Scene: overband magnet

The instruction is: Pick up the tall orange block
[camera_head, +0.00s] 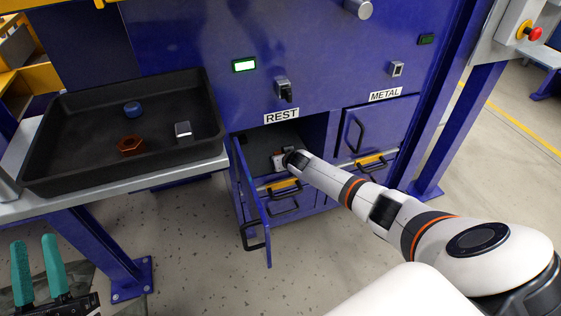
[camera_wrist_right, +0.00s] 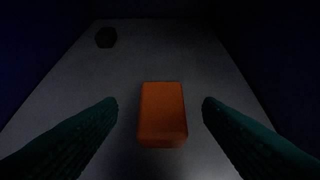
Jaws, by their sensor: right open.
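The orange block (camera_wrist_right: 163,112) sits on the grey floor of a dark compartment in the right wrist view. My right gripper (camera_wrist_right: 160,104) is open, with one teal finger on each side of the block and a gap on both sides. In the head view my right arm reaches into the open compartment labelled REST (camera_head: 257,148); I cannot make out the block or that gripper's fingers there. My left gripper (camera_head: 33,241) is open and empty at the lower left of the head view, above the floor.
A small dark block (camera_wrist_right: 106,37) lies farther back in the compartment. The REST door (camera_head: 252,205) hangs open at left; the METAL door (camera_head: 370,130) is shut. A black tray (camera_head: 75,165) holds a blue piece, a copper-coloured nut and a silver block.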

